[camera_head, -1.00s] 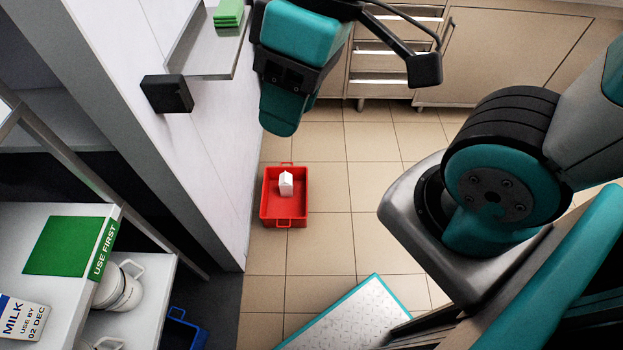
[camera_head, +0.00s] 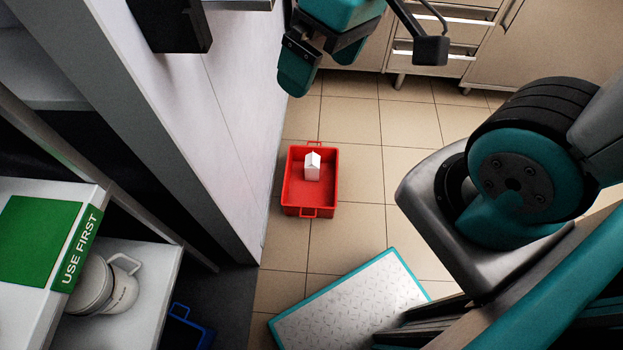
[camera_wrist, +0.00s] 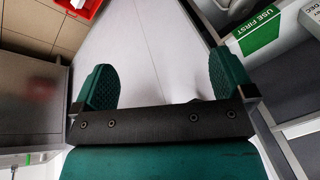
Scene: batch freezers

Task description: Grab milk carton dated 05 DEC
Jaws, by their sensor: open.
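A small white carton (camera_head: 312,166) stands in a red crate on the floor; no date on it can be read from here. It may be a milk carton, but I cannot tell. No carton dated 05 DEC is readable in either view. My gripper (camera_head: 322,75) is at the top of the head view, above and beyond the crate. In the wrist view my gripper (camera_wrist: 158,88) has its two green fingers wide apart with nothing between them, facing a white wall panel.
The red crate (camera_head: 308,207) sits on clear floor tiles beside the white wall (camera_head: 215,110). At left is a shelf with a green USE FIRST label (camera_head: 80,245) and a white jug (camera_head: 110,284). A blue crate (camera_head: 186,330) is below. Drawers (camera_head: 445,45) stand at the back.

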